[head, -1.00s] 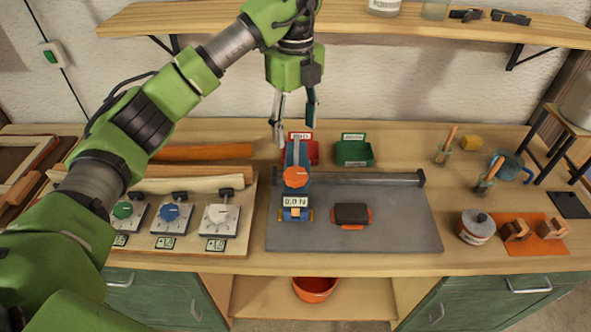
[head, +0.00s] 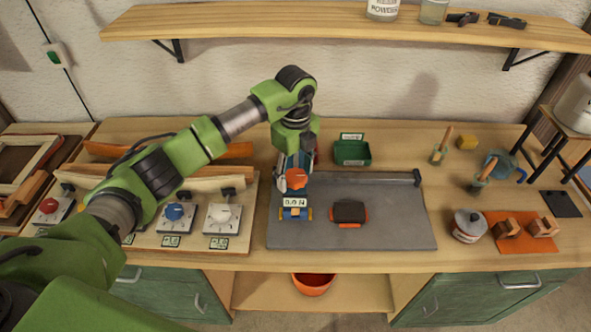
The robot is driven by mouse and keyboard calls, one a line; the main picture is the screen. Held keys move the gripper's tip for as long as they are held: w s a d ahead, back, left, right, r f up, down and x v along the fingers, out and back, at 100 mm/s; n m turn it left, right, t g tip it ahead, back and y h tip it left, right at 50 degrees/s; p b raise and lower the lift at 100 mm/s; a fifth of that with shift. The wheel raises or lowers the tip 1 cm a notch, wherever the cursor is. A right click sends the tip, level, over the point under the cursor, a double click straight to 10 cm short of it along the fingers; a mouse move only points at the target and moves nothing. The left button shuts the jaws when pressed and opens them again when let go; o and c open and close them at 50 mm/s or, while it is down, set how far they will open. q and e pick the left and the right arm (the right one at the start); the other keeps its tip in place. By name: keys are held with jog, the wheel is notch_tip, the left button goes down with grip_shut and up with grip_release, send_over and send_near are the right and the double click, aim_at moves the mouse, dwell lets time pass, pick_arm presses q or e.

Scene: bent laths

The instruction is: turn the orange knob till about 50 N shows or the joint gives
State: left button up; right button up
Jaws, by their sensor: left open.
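The orange knob (head: 296,178) sits on a small blue device on the grey plate. Its display (head: 294,202) reads about 0.0 N. My left gripper (head: 292,180) is open, pointing down at the knob, with its fingers beside the knob. I cannot tell whether they touch it. The wrist hides most of the blue device behind the knob. A dark block with orange edges (head: 349,213) lies on the grey plate (head: 390,228) to the right of the device. The joint under test cannot be made out. My right gripper is not in view.
A board at left carries dials, among them a blue knob (head: 174,211) and a white knob (head: 222,212). A green bin (head: 352,152) stands behind the plate. A pot (head: 468,226) is at right. A shelf (head: 340,26) runs above.

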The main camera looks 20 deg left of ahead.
pick_arm(q)
jog(key=c, duration=1.1)
